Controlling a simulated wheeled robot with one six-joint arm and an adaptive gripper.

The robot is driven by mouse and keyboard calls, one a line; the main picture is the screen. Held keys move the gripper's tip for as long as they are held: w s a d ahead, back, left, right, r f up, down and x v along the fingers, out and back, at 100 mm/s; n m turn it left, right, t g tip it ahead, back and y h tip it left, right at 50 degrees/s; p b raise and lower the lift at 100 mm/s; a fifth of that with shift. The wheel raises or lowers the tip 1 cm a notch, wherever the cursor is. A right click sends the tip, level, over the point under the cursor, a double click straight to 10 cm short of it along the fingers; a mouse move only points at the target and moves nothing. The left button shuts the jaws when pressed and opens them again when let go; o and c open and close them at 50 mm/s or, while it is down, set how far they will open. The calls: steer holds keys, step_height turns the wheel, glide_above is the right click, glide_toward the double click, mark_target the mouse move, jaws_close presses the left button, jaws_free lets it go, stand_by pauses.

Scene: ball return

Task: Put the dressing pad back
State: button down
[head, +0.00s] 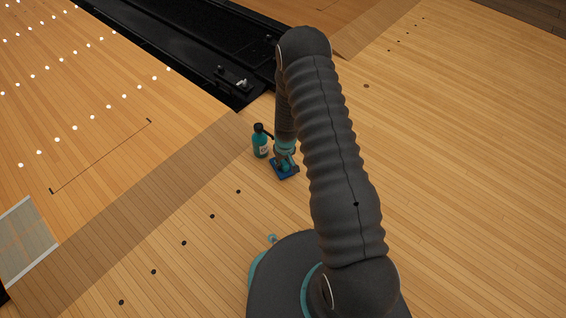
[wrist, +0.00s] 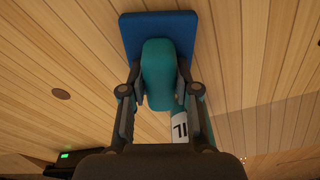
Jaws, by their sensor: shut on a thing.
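The dressing pad is a blue rectangular block (wrist: 158,24) with a rounded teal grip (wrist: 160,62), seen at the top middle of the wrist view. My gripper (wrist: 159,78) is shut on the teal grip, one finger on each side. In the head view the blue pad (head: 285,172) shows below my gripper (head: 285,159), just right of a teal bottle (head: 261,144) with a black top. I cannot tell whether the pad touches the floor. Part of the bottle's white label (wrist: 180,126) shows behind my right finger in the wrist view.
A black channel (head: 190,40) with metal fittings runs across the top of the head view. Pale wooden lane boards (head: 100,90) with white dots lie at left. The wooden floor around the pad is mostly clear, but the bottle stands close to my gripper.

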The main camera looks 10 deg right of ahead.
steer(key=shift+f, duration=0.1)
steer(key=c, duration=0.8)
jaws_free()
steer(key=shift+c, duration=0.2)
